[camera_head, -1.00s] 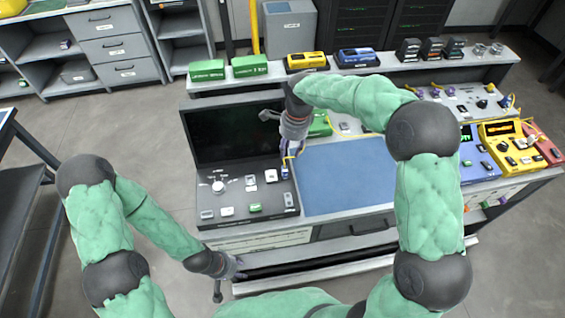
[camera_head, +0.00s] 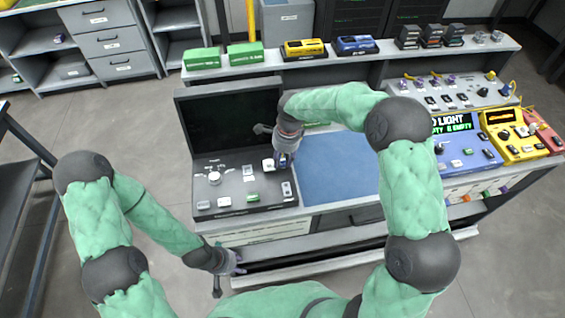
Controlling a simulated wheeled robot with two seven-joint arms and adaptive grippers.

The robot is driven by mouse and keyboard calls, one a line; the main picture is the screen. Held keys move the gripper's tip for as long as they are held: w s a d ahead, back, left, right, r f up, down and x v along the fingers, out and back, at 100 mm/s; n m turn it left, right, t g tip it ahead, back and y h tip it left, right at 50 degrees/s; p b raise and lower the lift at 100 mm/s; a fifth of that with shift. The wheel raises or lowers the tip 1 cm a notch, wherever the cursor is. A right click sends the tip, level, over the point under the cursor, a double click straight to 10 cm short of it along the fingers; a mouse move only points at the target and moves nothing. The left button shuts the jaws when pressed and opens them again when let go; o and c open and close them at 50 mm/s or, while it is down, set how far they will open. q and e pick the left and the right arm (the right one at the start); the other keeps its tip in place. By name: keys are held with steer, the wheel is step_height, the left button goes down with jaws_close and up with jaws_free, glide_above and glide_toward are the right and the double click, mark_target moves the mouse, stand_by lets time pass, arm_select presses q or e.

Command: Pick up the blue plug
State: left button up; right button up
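My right gripper (camera_head: 284,161) points down over the right part of the black splicing station (camera_head: 232,206), beside the left edge of the blue mat (camera_head: 340,168). Small blue-violet parts show at its fingertips; I cannot tell whether they are a blue plug or the fingers themselves. Its opening is too small to judge. I cannot single out the blue plug with certainty; the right hand and forearm hide part of the bench.
A dark screen (camera_head: 229,121) stands behind the station. Blue (camera_head: 465,150) and yellow (camera_head: 513,138) instruments stand at the right, with a grey panel (camera_head: 460,96) behind. Green boxes (camera_head: 245,54) line the back shelf. The blue mat is mostly clear.

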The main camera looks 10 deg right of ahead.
mark_target(281, 157)
steer(key=c, duration=0.7)
steer(key=shift+r, duration=0.5)
jaws_close()
step_height(281, 157, up, 2)
steer(key=shift+r+p, duration=0.1)
steer(key=shift+p, duration=0.35)
steer(key=s+a+r+p, duration=0.3)
steer(key=s+a+r, duration=0.4)
steer(key=s+r, duration=0.3)
steer(key=shift+s+a, duration=0.3)
steer(key=shift+s, duration=0.6)
steer(key=shift+w+d+f, duration=0.1)
